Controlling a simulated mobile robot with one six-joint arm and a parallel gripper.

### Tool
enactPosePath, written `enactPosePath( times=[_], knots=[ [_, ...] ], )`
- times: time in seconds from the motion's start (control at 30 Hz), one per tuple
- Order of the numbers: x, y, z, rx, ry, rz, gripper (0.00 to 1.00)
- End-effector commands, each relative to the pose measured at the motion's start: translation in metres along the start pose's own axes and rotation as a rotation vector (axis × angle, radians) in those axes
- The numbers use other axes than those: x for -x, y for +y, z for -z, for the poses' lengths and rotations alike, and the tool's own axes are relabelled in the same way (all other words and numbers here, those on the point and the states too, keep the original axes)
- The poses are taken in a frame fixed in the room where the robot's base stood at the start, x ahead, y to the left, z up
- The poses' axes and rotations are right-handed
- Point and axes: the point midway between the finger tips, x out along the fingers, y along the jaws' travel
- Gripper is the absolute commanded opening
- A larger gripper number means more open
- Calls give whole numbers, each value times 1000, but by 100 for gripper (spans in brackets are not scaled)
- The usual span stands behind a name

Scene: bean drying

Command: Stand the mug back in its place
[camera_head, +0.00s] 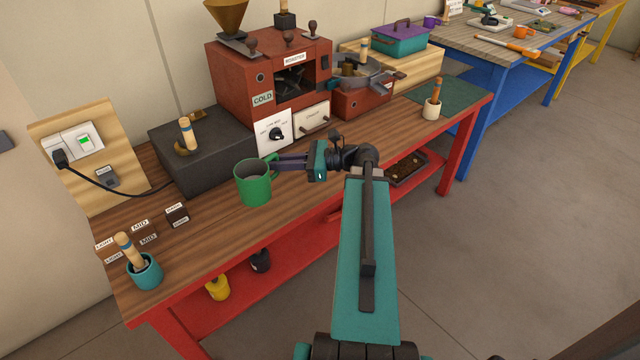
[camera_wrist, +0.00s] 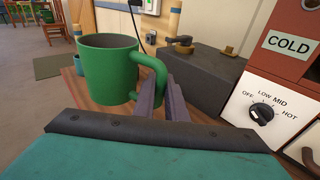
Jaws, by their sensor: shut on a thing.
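The green mug (camera_head: 252,184) is upright over the wooden bench top, in front of the dark grey box. My gripper (camera_head: 275,161) reaches it from the right and is shut on the mug's handle. In the wrist view the mug (camera_wrist: 108,72) fills the upper left, its handle (camera_wrist: 158,75) turned toward my gripper (camera_wrist: 168,95). The fingers are close together at the handle. The mug looks empty. I cannot tell whether its base touches the bench or is slightly above it.
The bench (camera_head: 222,222) has free room in front of the mug. A teal cup with a brush (camera_head: 146,270) stands at the front left, near small labelled blocks (camera_head: 177,215). The dark grey box (camera_head: 205,150) and red roaster (camera_head: 262,75) stand behind. A cream pot (camera_head: 432,108) is right.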

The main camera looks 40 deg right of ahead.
Motion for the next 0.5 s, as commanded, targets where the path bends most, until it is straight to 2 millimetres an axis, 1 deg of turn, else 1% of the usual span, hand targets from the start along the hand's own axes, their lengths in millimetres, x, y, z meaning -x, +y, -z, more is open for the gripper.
enactPosePath(
  times=[0.03,0.3,0.5],
  knots=[
    [11,-5,10,-1,-1,21,0],
    [68,-26,38,-7,-2,125,0],
    [111,-38,59,-12,-3,205,0]
  ],
)
